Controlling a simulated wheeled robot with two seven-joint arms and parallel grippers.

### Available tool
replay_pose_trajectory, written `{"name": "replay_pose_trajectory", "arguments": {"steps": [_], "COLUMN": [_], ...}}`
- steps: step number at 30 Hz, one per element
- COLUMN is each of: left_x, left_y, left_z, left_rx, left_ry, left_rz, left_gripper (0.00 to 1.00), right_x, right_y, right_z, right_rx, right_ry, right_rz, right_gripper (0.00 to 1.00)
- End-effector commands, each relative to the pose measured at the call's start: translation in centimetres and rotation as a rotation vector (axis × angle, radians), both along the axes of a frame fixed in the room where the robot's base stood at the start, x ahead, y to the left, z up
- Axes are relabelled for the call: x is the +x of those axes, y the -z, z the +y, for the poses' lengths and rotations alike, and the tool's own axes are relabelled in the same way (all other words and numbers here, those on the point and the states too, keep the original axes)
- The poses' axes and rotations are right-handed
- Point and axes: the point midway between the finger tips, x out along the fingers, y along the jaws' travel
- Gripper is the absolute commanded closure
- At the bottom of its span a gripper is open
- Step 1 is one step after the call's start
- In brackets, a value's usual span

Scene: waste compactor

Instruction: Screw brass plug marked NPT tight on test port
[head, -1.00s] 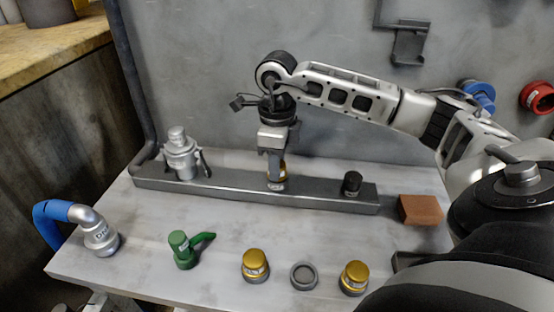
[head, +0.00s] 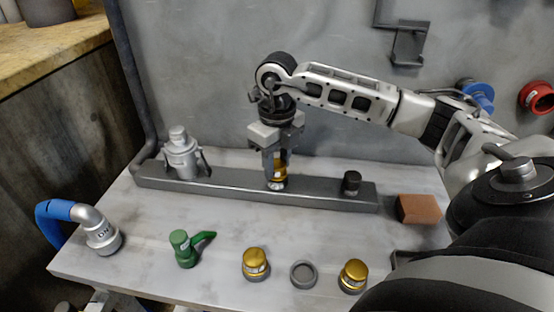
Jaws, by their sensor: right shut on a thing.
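My right gripper (head: 278,160) points down over the middle of the grey bar (head: 225,187) and is shut on a brass plug (head: 280,173). The plug sits at the port (head: 278,185) on the bar, upright between the fingers. I cannot read its marking or tell how tight it is. Two other brass plugs stand on the table front, one near the middle (head: 256,264) and one to its right (head: 353,276); their labels are too small to read. My left gripper is not in view.
A silver coupling (head: 182,155) stands on the bar's left end, a black cap (head: 352,183) on its right. A green valve (head: 187,248), a grey ring (head: 304,274), a blue hose with silver fitting (head: 102,236) and a brown block (head: 419,209) lie around the table.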

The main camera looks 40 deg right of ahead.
Motion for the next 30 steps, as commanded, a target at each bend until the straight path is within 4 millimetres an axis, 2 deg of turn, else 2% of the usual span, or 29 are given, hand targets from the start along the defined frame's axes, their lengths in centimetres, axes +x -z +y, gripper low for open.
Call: {"name": "replay_pose_trajectory", "arguments": {"steps": [6,15,16,18,30], "left_x": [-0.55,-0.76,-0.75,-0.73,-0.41], "left_y": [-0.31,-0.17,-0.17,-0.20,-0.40], "left_z": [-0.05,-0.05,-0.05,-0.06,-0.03], "left_rx": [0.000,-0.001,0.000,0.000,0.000], "left_ry": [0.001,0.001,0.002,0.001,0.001], "left_rz": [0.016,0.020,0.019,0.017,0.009], "left_gripper": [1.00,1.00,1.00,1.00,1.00], "right_x": [0.02,0.04,0.04,0.04,0.00], "right_y": [-0.11,-0.03,-0.03,-0.03,0.02], "right_z": [0.00,-0.02,-0.02,-0.02,-0.01], "right_rx": [0.001,0.001,0.001,0.001,0.000], "right_ry": [0.302,0.357,0.356,0.356,0.353], "right_rz": [-0.001,-0.002,-0.002,-0.002,0.000], "right_gripper": [0.89,0.89,0.57,0.40,0.43]}}
